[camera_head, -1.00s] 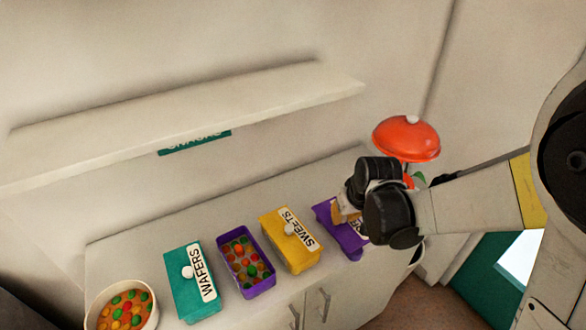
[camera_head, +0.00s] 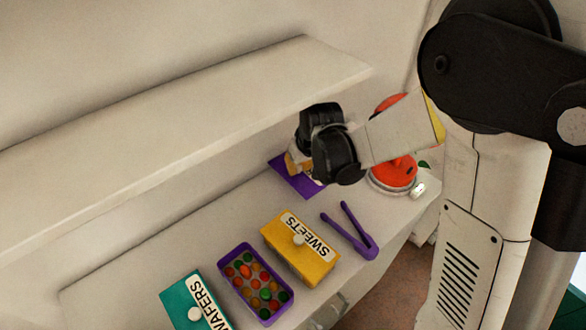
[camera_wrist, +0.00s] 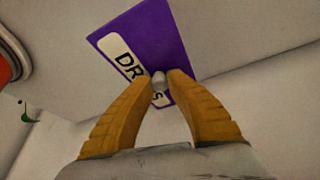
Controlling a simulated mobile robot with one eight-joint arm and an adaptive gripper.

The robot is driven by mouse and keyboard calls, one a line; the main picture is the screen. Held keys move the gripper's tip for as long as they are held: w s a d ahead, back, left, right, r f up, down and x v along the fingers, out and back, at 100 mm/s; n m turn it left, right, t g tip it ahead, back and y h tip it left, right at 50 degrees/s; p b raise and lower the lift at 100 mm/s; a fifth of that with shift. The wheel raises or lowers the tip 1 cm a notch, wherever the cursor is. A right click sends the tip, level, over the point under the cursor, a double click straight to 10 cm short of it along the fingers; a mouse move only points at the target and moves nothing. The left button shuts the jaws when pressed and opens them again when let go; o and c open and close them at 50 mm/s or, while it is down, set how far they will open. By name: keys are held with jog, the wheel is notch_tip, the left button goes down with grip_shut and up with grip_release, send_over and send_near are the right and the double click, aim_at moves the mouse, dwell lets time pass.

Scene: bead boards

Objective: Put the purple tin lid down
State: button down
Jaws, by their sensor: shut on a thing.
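In the wrist view the lid (camera_wrist: 150,40) has a white label reading "DR…", partly covered by my fingers. My gripper (camera_wrist: 160,82) is shut on the pale knob in the lid's middle. In the head view my gripper (camera_head: 302,162) hides part of the lid. I cannot tell whether the lid touches the counter. The open purple tin (camera_head: 226,268), full of coloured sweets, stands left of the yellow tin.
A yellow SWEETS tin (camera_head: 285,262) and a teal WAFERS tin (camera_head: 178,298) stand along the counter (camera_head: 150,255). Purple tongs (camera_head: 368,247) lie right of the yellow tin. A red lamp (camera_head: 392,102) stands behind my arm. A shelf (camera_head: 200,110) overhangs the back.

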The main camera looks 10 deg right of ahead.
aim_at(300, 172)
notch_tip(300, 172, down, 3)
jog(key=shift+s+f+b, duration=0.1)
jog(key=shift+s+b, duration=0.05)
jog(key=shift+b, duration=0.75)
jog(key=shift+f, duration=0.1)
jog(key=shift+r, duration=0.2)
jog(key=shift+f, duration=0.15)
jog(key=c, duration=1.4)
grip_release()
jog(key=shift+c, duration=0.2)
